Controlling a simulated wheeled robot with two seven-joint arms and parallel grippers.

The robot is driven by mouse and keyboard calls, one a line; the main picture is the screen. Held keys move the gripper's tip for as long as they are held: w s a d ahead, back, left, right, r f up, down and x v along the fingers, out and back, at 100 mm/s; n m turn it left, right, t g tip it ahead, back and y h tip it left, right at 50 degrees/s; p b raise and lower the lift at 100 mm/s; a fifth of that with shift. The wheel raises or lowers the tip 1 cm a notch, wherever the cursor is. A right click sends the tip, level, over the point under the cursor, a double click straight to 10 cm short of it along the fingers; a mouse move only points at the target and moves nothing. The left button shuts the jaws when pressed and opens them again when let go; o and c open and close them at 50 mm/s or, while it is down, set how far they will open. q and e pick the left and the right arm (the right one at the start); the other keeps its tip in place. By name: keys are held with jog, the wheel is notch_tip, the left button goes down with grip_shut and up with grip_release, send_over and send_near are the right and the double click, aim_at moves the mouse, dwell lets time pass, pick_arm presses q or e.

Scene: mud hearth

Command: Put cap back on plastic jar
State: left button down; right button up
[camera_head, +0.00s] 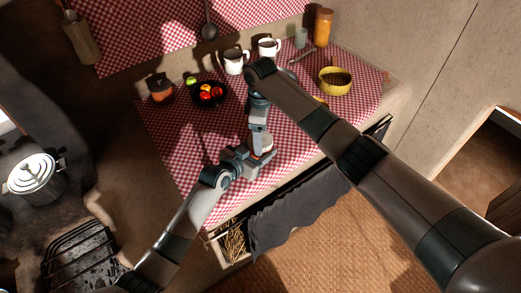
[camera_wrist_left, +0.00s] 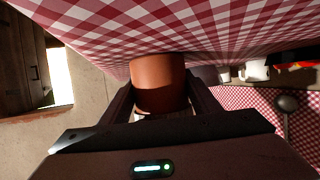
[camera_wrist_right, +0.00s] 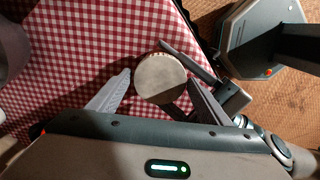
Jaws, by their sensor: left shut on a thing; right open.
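The jar (camera_wrist_left: 158,82) is an orange-brown cylinder near the table's front edge. My left gripper (camera_head: 262,158) is shut around its side, with a finger on each side in the left wrist view. A round, pale beige cap (camera_wrist_right: 160,78) shows from above in the right wrist view. A pale strip of it shows at the jar's top end in the left wrist view (camera_wrist_left: 160,116). It appears to lie on the jar, but I cannot tell how firmly it sits. My right gripper (camera_wrist_right: 158,88) points down from above, open, its fingers on either side of the cap.
A dark bowl of fruit (camera_head: 221,99), a lidded pot (camera_head: 160,90), white mugs (camera_head: 234,62) and a yellow bowl (camera_head: 335,82) stand farther back on the checked tablecloth (camera_head: 178,140). The cloth left of my grippers is clear. A dark curtain (camera_head: 300,215) hangs below the front edge.

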jog(key=c, duration=0.9)
jog(key=m, duration=0.8)
jog(key=o, duration=1.2)
jog(key=shift+o, duration=0.2)
notch_tip(320, 180, up, 12)
